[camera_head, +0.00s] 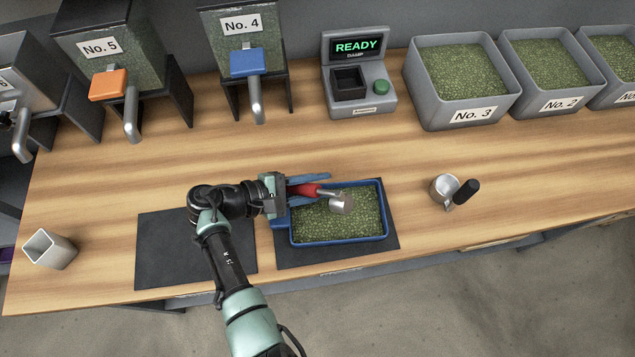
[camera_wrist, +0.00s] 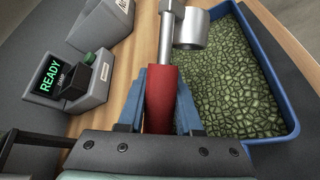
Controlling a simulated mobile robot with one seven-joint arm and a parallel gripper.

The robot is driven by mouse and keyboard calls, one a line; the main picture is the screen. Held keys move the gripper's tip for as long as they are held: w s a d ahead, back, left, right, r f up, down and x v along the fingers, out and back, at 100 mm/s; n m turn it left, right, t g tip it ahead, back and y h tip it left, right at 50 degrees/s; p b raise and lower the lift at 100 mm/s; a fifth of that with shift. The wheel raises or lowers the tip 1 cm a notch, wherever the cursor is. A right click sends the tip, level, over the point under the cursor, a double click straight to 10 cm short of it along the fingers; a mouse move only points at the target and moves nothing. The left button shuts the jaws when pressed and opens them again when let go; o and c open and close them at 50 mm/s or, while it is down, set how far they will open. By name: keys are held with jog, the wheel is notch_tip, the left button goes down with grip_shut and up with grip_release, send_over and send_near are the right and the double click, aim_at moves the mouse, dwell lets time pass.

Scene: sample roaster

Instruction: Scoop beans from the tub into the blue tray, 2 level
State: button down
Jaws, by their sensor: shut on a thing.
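The blue tray (camera_head: 340,240) lies on the right dark mat, with a layer of green beans (camera_head: 345,222) over its floor; it also shows at the right of the wrist view (camera_wrist: 262,38). My gripper (camera_head: 307,189) is shut on the red handle of a metal scoop (camera_head: 341,204), above the tray's upper left part. In the wrist view the red handle (camera_wrist: 161,95) sits between the blue fingers, and the scoop's cup (camera_wrist: 192,30) is beside the tray's edge. I cannot see into the cup. Tubs of green beans stand at the back right, the nearest labelled No. 3 (camera_head: 440,115).
A second mat (camera_head: 165,255) lies empty to the left. A metal cup with a black handle (camera_head: 444,188) stands right of the tray. A machine reading READY (camera_head: 358,80), hoppers No. 4 (camera_head: 243,40) and No. 5 (camera_head: 100,65), and a white square cup (camera_head: 50,249) are around.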

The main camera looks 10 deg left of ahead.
dwell(0.3)
notch_tip(320, 180, up, 3)
jog(key=p, duration=0.3)
jog(key=shift+r, duration=0.1)
jog(key=shift+f, duration=0.2)
